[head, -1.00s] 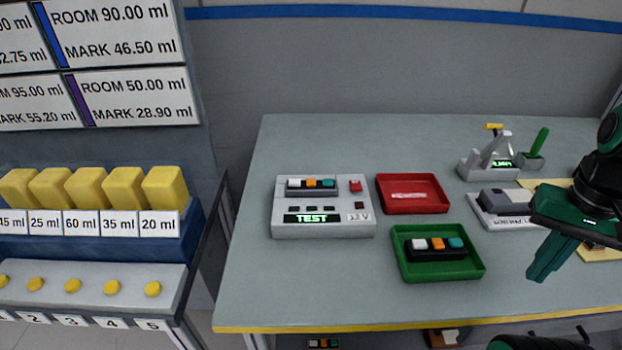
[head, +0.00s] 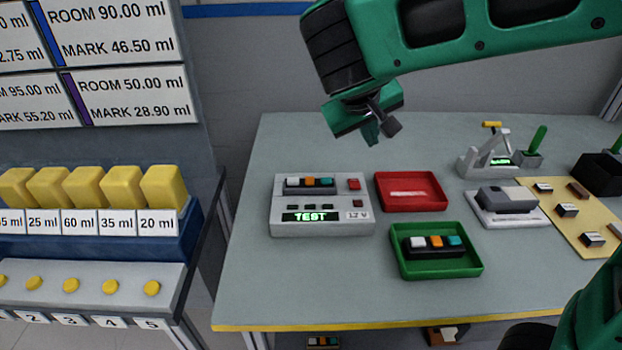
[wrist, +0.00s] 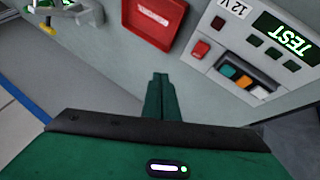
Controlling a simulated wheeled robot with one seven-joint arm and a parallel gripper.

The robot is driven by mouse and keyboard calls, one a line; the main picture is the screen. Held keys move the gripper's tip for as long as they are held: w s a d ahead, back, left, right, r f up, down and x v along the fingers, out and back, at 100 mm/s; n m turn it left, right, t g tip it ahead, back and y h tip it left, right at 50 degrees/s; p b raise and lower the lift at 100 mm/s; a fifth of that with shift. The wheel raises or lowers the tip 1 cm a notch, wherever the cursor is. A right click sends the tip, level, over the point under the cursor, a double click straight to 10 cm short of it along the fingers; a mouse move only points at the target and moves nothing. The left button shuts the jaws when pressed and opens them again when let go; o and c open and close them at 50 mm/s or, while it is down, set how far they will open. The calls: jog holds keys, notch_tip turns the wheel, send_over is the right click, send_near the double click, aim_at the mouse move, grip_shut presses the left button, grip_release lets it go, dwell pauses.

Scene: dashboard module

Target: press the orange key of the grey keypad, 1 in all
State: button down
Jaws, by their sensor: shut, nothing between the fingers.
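The grey keypad (head: 333,188) sits in the top of a light grey tester box (head: 285,229) whose display reads TEST. Its white, orange and teal keys lie in a row, with the orange key (head: 310,182) in the middle. The orange key also shows in the wrist view (wrist: 243,82), right of my fingers. My gripper (head: 371,138) is shut and empty, pointing down, raised above the table behind and to the right of the tester. It does not touch the keypad.
A red tray (head: 412,205) is right of the tester. A green tray (head: 437,273) holds a black keypad with similar keys. The tester has a red button (head: 354,184). A grey device (head: 507,200) and a yellow-handled stand (head: 490,160) are farther right.

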aim_at(308, 183)
jog(key=a+r+n+t+y, duration=0.1)
jog(key=a+r+n+t, duration=0.1)
jog(key=a, duration=1.1)
jog(key=shift+s, duration=0.2)
jog(key=shift+f, duration=0.15)
jog(key=shift+f, duration=4.35)
jog(key=shift+f, duration=0.15)
jog(key=shift+s+f, duration=0.1)
jog(key=shift+f, duration=0.1)
jog(key=shift+f, duration=0.45)
jog(key=shift+r, duration=0.9)
